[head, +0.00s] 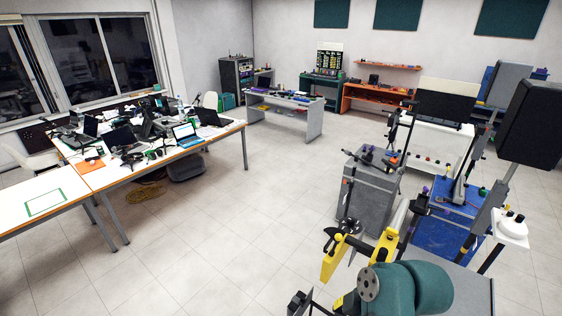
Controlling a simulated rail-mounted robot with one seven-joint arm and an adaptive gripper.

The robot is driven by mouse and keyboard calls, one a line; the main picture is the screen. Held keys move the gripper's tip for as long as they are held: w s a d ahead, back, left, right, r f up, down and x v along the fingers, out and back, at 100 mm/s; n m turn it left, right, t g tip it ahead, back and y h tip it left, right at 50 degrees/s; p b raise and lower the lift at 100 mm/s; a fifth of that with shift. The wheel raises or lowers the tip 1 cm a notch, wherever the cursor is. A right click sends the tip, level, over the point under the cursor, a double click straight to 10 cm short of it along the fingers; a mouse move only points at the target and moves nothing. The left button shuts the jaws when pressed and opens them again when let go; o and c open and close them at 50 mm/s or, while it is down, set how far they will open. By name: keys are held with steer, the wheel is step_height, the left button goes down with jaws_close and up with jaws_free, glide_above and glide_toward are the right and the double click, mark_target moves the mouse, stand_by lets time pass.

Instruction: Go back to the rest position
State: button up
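My arm shows at the bottom right of the head view, with rounded teal joints and yellow parts in front of them. A dark, jointed end piece beside the yellow parts looks like my gripper (347,227). It is small and seen against the grey cabinet and the floor. I cannot tell whether its fingers are open or shut, and I see nothing clearly held in it.
A grey cabinet (365,190) and a blue workstation (440,232) stand close behind and right of my arm. A dark panel (530,122) rises at the right edge. Cluttered desks (205,141) stand at the left. The tiled floor (240,215) between is clear.

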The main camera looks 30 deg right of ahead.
steer(key=w+a+r+t+h, duration=0.1)
steer(key=w+a+r+t, duration=0.4)
steer(key=a, duration=0.4)
steer(key=w+a+r+t, duration=0.3)
steer(key=w+a+r, duration=0.4)
steer(key=a, duration=0.2)
steer(key=s+r+m+t+h, duration=0.1)
steer(key=s+r+m+t, duration=0.4)
steer(key=r, duration=0.6)
steer(key=s+r+m+t+h, duration=0.1)
steer(key=s+r+m+t, duration=0.4)
steer(key=r, duration=0.6)
steer(key=shift+s+r+m, duration=0.15)
steer(key=shift+s+m, duration=0.15)
steer(key=shift+s, duration=0.15)
